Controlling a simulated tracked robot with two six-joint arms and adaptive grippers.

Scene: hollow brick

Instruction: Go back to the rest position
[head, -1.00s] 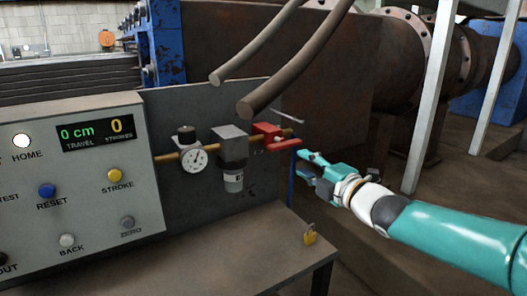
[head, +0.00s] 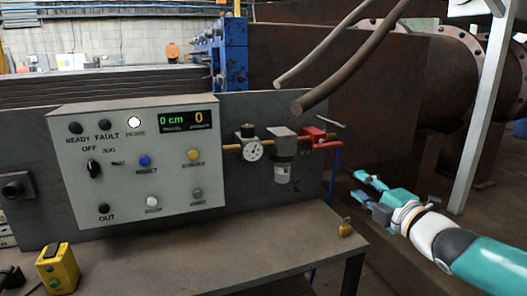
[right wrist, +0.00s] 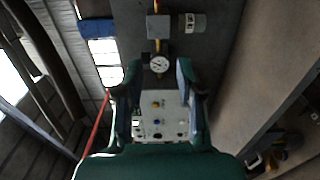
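My right gripper (head: 362,188) is at the right of the head view, in front of and below the red valve (head: 316,136). Its teal fingers are apart with nothing between them. The right wrist view shows the same open fingers (right wrist: 160,92), with the control panel (right wrist: 160,110) and gauge (right wrist: 160,64) seen beyond the gap. My left gripper is not in the head view.
The control panel (head: 140,165) has a lit HOME lamp and a display reading 0 cm and 0. A bench (head: 200,245) carries a brass padlock (head: 345,228) and a yellow box (head: 58,268). Two thick hoses (head: 345,75) hang above the valve.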

